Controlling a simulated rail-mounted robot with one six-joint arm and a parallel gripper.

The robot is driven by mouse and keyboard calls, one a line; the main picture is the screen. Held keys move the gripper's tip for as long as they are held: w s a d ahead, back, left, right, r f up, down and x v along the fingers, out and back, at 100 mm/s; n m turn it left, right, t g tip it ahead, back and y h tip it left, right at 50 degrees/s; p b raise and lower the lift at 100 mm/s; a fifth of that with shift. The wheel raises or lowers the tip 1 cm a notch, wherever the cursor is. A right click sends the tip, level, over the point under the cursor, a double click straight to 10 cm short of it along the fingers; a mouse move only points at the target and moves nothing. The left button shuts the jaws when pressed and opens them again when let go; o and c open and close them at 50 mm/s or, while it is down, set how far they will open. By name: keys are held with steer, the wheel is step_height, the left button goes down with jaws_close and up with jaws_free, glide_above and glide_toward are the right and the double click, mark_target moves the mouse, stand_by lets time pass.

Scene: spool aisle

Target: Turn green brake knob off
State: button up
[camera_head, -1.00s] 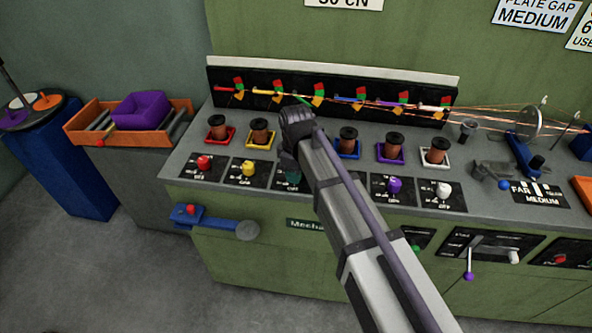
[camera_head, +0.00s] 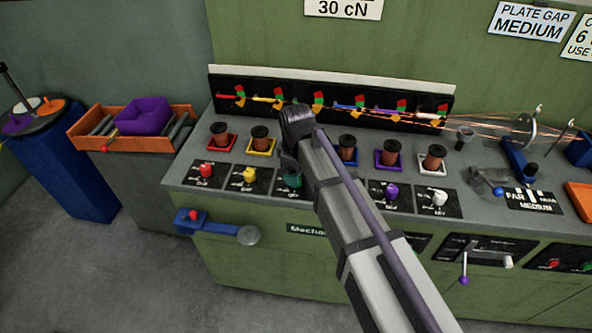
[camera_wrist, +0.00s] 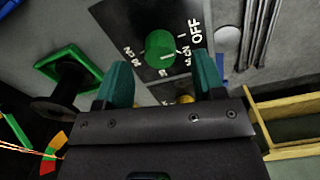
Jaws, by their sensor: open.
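The green brake knob (camera_wrist: 160,48) sits on a black plate (camera_wrist: 130,18) with white scale marks and the word OFF at its upper right in the wrist view. My gripper (camera_wrist: 160,66) has two teal fingers, spread apart with nothing between them. In the wrist picture the knob appears just beyond the fingertip gap, apart from both fingers; the exact distance is unclear. Its pointer setting is too small to read surely. In the head view the green knob (camera_head: 293,181) shows just below my gripper (camera_head: 289,162), and my arm covers the panel to its right.
Yellow knob (camera_head: 249,175) and red knob (camera_head: 206,170) stand to the left, purple knob (camera_head: 392,191) and white knob (camera_head: 439,198) to the right. Spools on coloured holders line up behind. A green spool holder (camera_wrist: 72,68) is close to my left finger in the wrist view.

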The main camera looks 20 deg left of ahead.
step_height(320, 180, up, 8)
steer(key=p, duration=0.5)
steer(key=shift+f+p, duration=0.2)
steer(key=shift+p, duration=0.2)
steer(key=s+d+m, duration=0.3)
steer(key=d+m, duration=0.2)
steer(key=d, duration=0.6)
steer(key=s+d+m, duration=0.3)
steer(key=d+m, duration=0.3)
steer(key=d, duration=0.5)
steer(key=s+d+m, duration=0.4)
steer(key=d+m, duration=0.2)
steer(key=d, duration=0.6)
